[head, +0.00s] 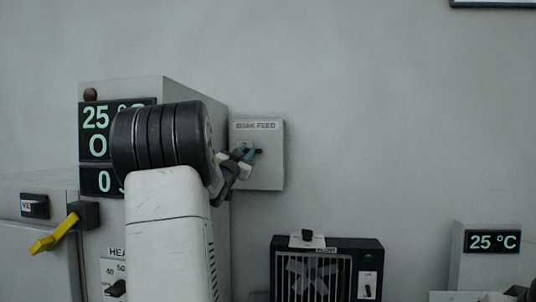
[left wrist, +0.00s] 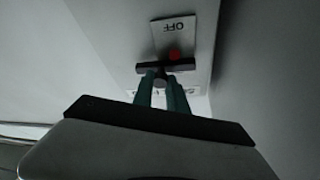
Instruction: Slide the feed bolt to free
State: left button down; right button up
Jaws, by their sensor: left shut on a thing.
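The feed bolt sits on a pale wall box (head: 269,174) labelled what reads as "SOAK FEED". In the left wrist view its dark bar-shaped handle (left wrist: 182,65) lies across the box face, just beside a red dot (left wrist: 174,54) and a plate marked "OFF" (left wrist: 175,31), which shows upside down. My left gripper (head: 247,153) is at the box front, its teal fingers shut on the bolt handle; they also show in the left wrist view (left wrist: 162,80). My arm and fingers hide part of the bolt in the head view. My right gripper is not in view.
A tall cabinet (head: 170,88) with a "25 °C" display stands left of the wall box, partly behind my left arm. A yellow lever (head: 54,233) sticks out at left. A dark grilled heater-like unit (head: 325,272) is below right. The wall right of the box is clear.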

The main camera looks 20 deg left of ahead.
pick_arm(q)
jog(key=shift+d, duration=0.1)
dwell(0.4)
jog(key=d, duration=0.2)
jog(key=w+d, duration=0.1)
jog(key=d, duration=0.2)
jog(key=w+d, duration=0.1)
jog(key=d, duration=0.1)
jog(key=shift+d+f, duration=0.1)
jog(key=shift+d, duration=0.15)
jog(key=c, duration=1.3)
grip_release()
jog(key=shift+d, duration=0.15)
jog(key=v, duration=0.8)
